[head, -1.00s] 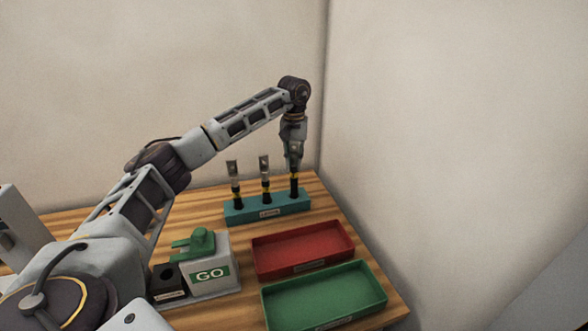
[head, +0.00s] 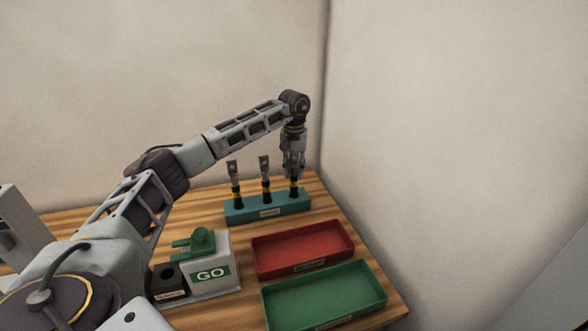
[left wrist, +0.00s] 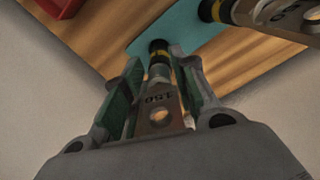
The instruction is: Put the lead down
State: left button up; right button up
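My left gripper (head: 293,168) is at the right end of the teal rack (head: 250,211). Its fingers stand open, one on each side of a lead. This lead (head: 294,190) stands upright in the rack's right-hand place, with a yellow band and a black lower end. In the left wrist view, its flat metal lug (left wrist: 160,112) with a hole and printed marking lies between the green-padded fingers (left wrist: 158,88). Two similar leads, the middle one (head: 265,180) and the left one (head: 235,184), stand upright in the rack. My right gripper is not in view.
A red tray (head: 346,240) and a green tray (head: 373,281) lie in front of the rack. A grey box with a GO label (head: 210,274) and a green top piece stands left of them, beside a black block (head: 164,276). Walls rise behind and at right.

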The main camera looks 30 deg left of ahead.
pick_arm(q)
jog(key=shift+o, duration=0.6)
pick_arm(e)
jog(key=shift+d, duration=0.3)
pick_arm(q)
jog(key=shift+r, duration=0.75)
notch_tip(320, 180, up, 9)
jog(key=shift+r, duration=0.8)
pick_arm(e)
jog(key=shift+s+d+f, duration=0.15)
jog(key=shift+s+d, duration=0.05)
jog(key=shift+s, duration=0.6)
